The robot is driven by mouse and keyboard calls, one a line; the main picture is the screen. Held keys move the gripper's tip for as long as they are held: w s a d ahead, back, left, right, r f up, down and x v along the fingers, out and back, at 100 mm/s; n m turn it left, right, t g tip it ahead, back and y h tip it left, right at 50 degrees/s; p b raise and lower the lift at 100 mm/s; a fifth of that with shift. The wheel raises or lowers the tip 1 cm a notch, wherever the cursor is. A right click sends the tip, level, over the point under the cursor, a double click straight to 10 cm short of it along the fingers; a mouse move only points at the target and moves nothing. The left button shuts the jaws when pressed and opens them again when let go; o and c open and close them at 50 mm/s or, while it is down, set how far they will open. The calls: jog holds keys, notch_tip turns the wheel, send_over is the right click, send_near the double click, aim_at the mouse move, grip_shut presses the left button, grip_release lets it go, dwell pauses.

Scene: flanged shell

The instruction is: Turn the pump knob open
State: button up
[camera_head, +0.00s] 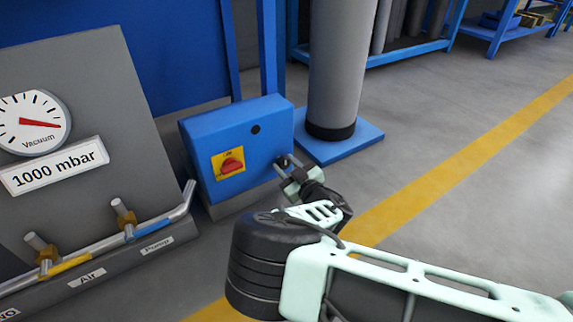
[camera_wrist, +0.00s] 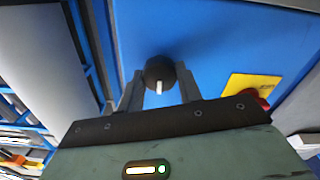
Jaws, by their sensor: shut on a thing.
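A blue box (camera_head: 215,135) stands beside the gauge panel and bears a yellow plate with a red switch (camera_head: 232,163). A round black part (camera_head: 255,129) sits at its upper right. My gripper (camera_head: 284,162) is at the right side of the box's front. In the wrist view, a black round knob (camera_wrist: 158,71) with a white pointer mark lies between the two fingers of my gripper (camera_wrist: 158,88), which is shut on it. The pointer points down in that view. The knob is mostly hidden by the fingers in the head view.
The panel's vacuum gauge (camera_head: 34,123) has a display reading 1000 mbar (camera_head: 54,165). Below are pipes with valves and labels "Air" (camera_head: 86,278) and "Pump" (camera_head: 157,246). A grey column (camera_head: 342,60) stands behind the box. Open floor lies to the right.

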jog(key=shift+r+n+p, duration=0.35)
jog(key=shift+n+p, duration=0.05)
jog(key=shift+p, duration=0.7)
jog(key=n+p, duration=0.1)
jog(key=p, duration=0.1)
jog(key=shift+p, duration=0.4)
jog(key=shift+f+n+p, duration=0.15)
jog(key=shift+n+p, duration=0.6)
jog(key=shift+n, duration=0.35)
jog(key=n+p, duration=0.1)
jog(key=n, duration=0.1)
jog(key=shift+f+n, duration=0.1)
jog(key=shift+n, duration=0.3)
jog(key=n+p, duration=0.1)
jog(key=n, duration=0.4)
jog(key=shift+f, duration=0.15)
jog(key=n, duration=0.5)
jog(key=shift+f, duration=0.1)
jog(key=shift+n, duration=0.5)
jog(key=o, duration=1)
jog(key=shift+s, duration=0.1)
